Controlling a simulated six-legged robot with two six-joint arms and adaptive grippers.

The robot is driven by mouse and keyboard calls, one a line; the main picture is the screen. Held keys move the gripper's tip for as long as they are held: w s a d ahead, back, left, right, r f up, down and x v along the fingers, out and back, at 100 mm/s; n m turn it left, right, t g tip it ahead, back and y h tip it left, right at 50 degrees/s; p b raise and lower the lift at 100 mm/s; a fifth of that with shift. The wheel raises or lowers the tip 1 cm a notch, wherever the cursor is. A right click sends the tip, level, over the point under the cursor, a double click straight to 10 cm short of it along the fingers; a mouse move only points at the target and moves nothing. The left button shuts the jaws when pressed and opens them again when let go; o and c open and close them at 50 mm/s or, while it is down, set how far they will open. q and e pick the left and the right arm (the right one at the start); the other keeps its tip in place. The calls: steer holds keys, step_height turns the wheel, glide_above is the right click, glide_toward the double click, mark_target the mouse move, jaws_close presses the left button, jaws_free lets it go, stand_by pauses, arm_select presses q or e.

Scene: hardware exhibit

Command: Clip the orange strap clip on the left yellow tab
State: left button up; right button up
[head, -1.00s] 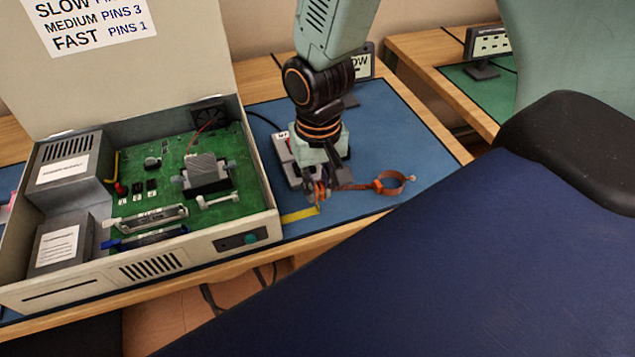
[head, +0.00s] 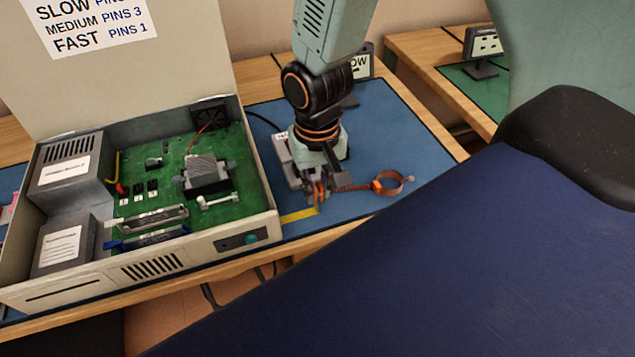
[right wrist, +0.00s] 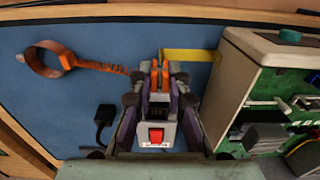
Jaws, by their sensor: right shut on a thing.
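My right gripper (head: 320,190) is shut on the orange clip (right wrist: 161,74), whose two prongs stand between the fingertips in the right wrist view. A coiled orange cord (right wrist: 104,67) runs from the clip to an orange wrist band (right wrist: 47,59) lying on the blue mat. The band also shows right of the gripper in the head view (head: 391,183). A yellow strip (head: 298,214) lies on the mat beside the gripper, and it also shows in the right wrist view (right wrist: 190,55). I cannot tell a separate left yellow tab. My left gripper is out of view.
An open beige computer case (head: 225,232) with a green board (head: 165,198) stands left of the gripper, its lid raised. A grey box with a red switch (right wrist: 156,135) sits by the gripper. The blue mat (head: 400,130) is clear at the right.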

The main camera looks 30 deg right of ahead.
mark_target(317, 205)
steer(key=shift+f, duration=0.5)
stand_by(0.6)
steer(key=shift+f+b, duration=0.8)
steer(key=shift+f, duration=0.35)
stand_by(0.9)
steer(key=o, duration=0.8)
steer(key=shift+o, duration=0.7)
steer(key=shift+o, duration=1.1)
steer(key=shift+r+p, duration=0.65)
steer(key=shift+p, duration=0.15)
